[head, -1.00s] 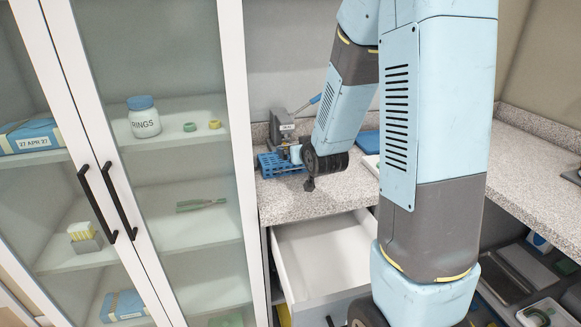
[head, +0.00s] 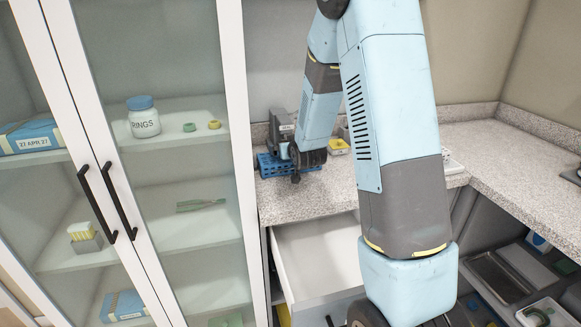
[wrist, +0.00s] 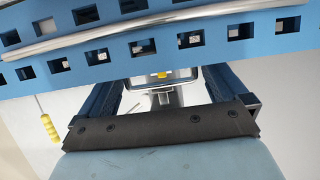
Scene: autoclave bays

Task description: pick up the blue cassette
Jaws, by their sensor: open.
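The blue cassette (head: 274,166) is a perforated blue tray on the speckled counter, beside the cabinet. My gripper (head: 296,176) is at its right end and covers part of it in the head view. In the wrist view, the perforated blue wall of the cassette (wrist: 110,52) fills the top of the picture, with a silver bar along it. My gripper (wrist: 158,82) is open there, its two fingers apart and reaching toward that wall. The fingertips are partly hidden, and I cannot tell whether they touch the cassette.
A grey device (head: 279,127) with a label stands behind the cassette. A yellow item (head: 338,146) is on the counter to the right. An open, empty-looking drawer (head: 312,250) juts out below. A glass-doored cabinet (head: 238,200) stands at the left. Metal trays (head: 497,275) lie low at right.

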